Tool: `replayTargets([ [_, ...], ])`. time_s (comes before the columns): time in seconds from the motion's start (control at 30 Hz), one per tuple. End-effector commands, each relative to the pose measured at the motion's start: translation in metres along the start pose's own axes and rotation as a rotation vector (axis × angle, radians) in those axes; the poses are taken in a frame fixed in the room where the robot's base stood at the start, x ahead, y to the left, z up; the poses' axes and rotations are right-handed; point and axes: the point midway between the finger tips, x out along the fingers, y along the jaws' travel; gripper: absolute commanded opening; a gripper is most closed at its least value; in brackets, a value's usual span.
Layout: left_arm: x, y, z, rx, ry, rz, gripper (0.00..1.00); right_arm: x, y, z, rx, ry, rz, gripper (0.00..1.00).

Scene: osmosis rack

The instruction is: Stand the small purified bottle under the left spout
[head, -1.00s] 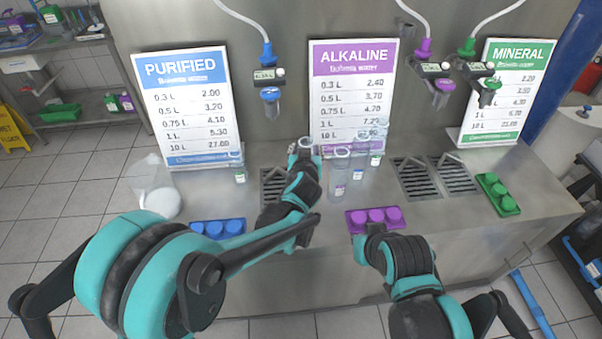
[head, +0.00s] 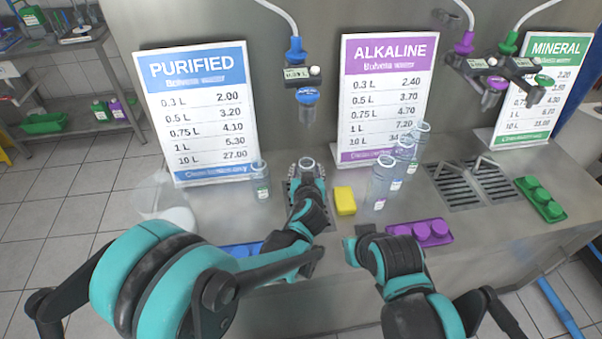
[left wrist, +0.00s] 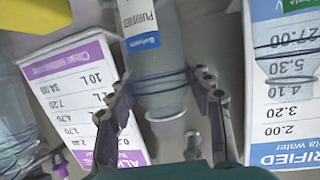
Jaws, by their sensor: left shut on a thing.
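The clear purified bottle (left wrist: 168,50) with a white and blue label is held in my left gripper (head: 306,178), whose fingers sit on either side of it in the left wrist view (left wrist: 166,98). In the head view the bottle's mouth (head: 306,162) shows above the gripper, over the left drain grate (head: 326,222). The left spout (head: 307,98), blue with a clear nozzle, hangs above the bottle mouth with a gap between them. The bottle's base is hidden, so I cannot tell whether it touches the grate.
A clear bottle (head: 260,182) stands left of the grate. A yellow sponge (head: 344,201) and several clear bottles (head: 380,188) stand to its right. Blue caps (head: 243,249) and purple caps (head: 431,232) lie in front. Price signs (head: 197,115) stand behind.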

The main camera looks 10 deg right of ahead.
Motion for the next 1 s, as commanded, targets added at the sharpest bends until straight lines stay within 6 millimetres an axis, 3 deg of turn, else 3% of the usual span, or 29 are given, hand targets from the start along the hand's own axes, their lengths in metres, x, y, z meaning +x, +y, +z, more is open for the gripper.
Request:
replayTargets([
  [0.03, 0.001, 0.002, 0.009, 0.001, 0.000, 0.000, 0.35, 0.006, 0.000, 0.004, 0.000, 0.000, 0.000, 0.00],
  [0.43, 0.002, 0.002, 0.012, 0.000, 0.000, -0.001, 0.32, 0.008, 0.000, 0.005, 0.000, 0.000, 0.000, 0.00],
  [0.47, 0.002, 0.002, 0.011, 0.000, 0.000, -0.001, 0.59, 0.007, 0.000, 0.005, 0.000, 0.000, 0.000, 0.00],
  [0.5, 0.002, 0.002, 0.010, 0.000, 0.000, -0.001, 0.69, 0.007, 0.000, 0.004, 0.000, 0.000, 0.000, 0.00],
  [0.53, 0.002, 0.002, 0.010, 0.000, 0.000, -0.001, 0.72, 0.007, 0.000, 0.004, 0.000, 0.000, 0.000, 0.00],
  [0.9, 0.000, 0.002, 0.006, 0.000, 0.000, -0.001, 0.72, 0.003, 0.000, 0.002, 0.000, 0.000, 0.000, 0.00],
  [1.0, -0.012, 0.003, 0.005, 0.000, 0.000, 0.001, 0.72, -0.001, 0.000, -0.001, 0.000, 0.000, 0.000, 0.00],
])
